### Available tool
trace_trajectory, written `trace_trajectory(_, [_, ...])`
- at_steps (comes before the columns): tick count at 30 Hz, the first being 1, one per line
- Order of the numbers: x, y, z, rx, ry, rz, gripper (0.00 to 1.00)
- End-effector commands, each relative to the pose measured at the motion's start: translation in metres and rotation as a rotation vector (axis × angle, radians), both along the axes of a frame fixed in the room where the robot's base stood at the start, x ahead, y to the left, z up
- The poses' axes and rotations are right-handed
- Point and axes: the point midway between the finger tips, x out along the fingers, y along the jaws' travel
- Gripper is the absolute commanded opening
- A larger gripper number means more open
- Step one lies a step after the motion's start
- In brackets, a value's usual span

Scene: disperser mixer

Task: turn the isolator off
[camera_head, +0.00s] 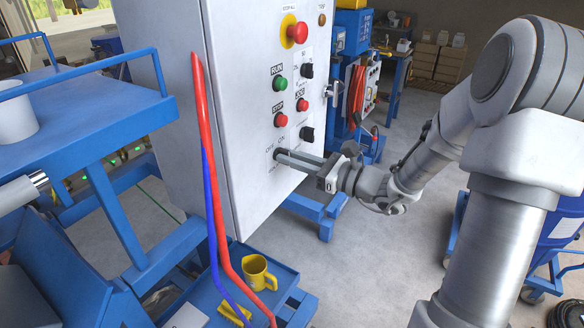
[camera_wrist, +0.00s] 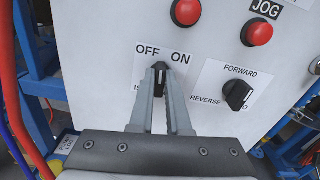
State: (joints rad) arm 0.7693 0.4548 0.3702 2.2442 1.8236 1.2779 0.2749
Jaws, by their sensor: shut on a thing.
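The isolator is a small black knob (camera_wrist: 160,67) on a white plate marked OFF and ON, low on the white control cabinet (camera_head: 235,110). My gripper (camera_wrist: 160,82) is shut on this knob, one finger on each side. The knob's top shows between the fingertips, just below the gap between OFF and ON. Its lower part and most of the lower label are hidden by the fingers, so its exact setting is hard to tell. In the head view my gripper (camera_head: 283,156) reaches from the right to the panel, and the arm hides nothing above the knob.
A black FORWARD/REVERSE knob (camera_wrist: 238,95) sits close to the right, with red buttons above. A red emergency stop (camera_head: 298,32) is higher up. Red and blue hoses (camera_head: 208,150) hang at the cabinet's left. A yellow mug (camera_head: 258,272) stands on the blue shelf below.

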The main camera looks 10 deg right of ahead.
Motion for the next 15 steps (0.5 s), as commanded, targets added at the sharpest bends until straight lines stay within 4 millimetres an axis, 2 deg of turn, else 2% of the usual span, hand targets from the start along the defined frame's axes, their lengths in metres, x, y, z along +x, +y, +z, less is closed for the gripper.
trace_trajectory(1, [-0.0002, 0.0005, -0.006, -0.033, -0.033, 0.001, 0.0])
trace_trajectory(15, [-0.0015, 0.0015, -0.0058, -0.304, -0.305, 0.001, 0.0])
